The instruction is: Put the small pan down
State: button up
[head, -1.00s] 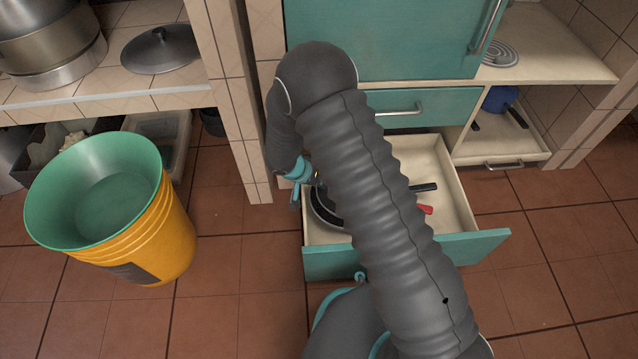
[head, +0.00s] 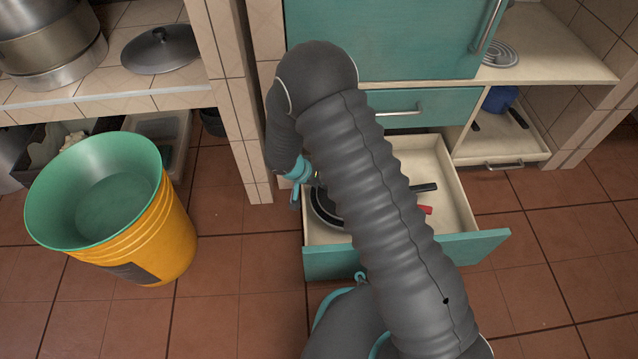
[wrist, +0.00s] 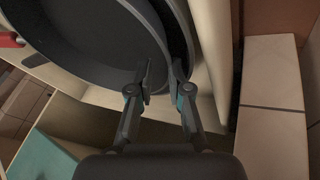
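The small pan (head: 317,214) is dark and round and sits low at the left side of the open drawer (head: 440,160), partly hidden behind my arm. In the wrist view the pan (wrist: 75,35) fills the upper left, with a grey inside and a dark rim. My gripper (wrist: 162,72) has one finger on each side of the pan's wall, drawn close together on it. In the head view my gripper (head: 296,200) is at the drawer's left edge, mostly hidden. Whether the pan rests on the drawer floor or on another pan, I cannot tell.
A black handle (head: 424,187) and a red piece (head: 426,210) show in the drawer right of my arm. A yellow bucket (head: 165,235) with a green one inside stands on the floor at left. A tiled pillar (head: 240,110) is close to the drawer's left.

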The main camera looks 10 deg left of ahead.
jog(key=p+v, duration=0.1)
jog(key=v, duration=1.1)
jog(key=s+d+r+y, duration=0.2)
jog(key=d+r, duration=1.5)
jog(key=r, duration=0.5)
jog(key=s+d+r+t+y, duration=0.1)
jog(key=s+d+r, duration=0.4)
jog(key=s, duration=0.4)
jog(key=s+d+r+n+y, duration=0.1)
jog(key=s+d+r, duration=0.5)
jog(key=s+d, duration=0.2)
jog(key=shift+s+d+t, duration=0.25)
jog(key=shift+s+t, duration=0.15)
jog(key=shift+s, duration=0.45)
jog(key=shift+r, duration=0.15)
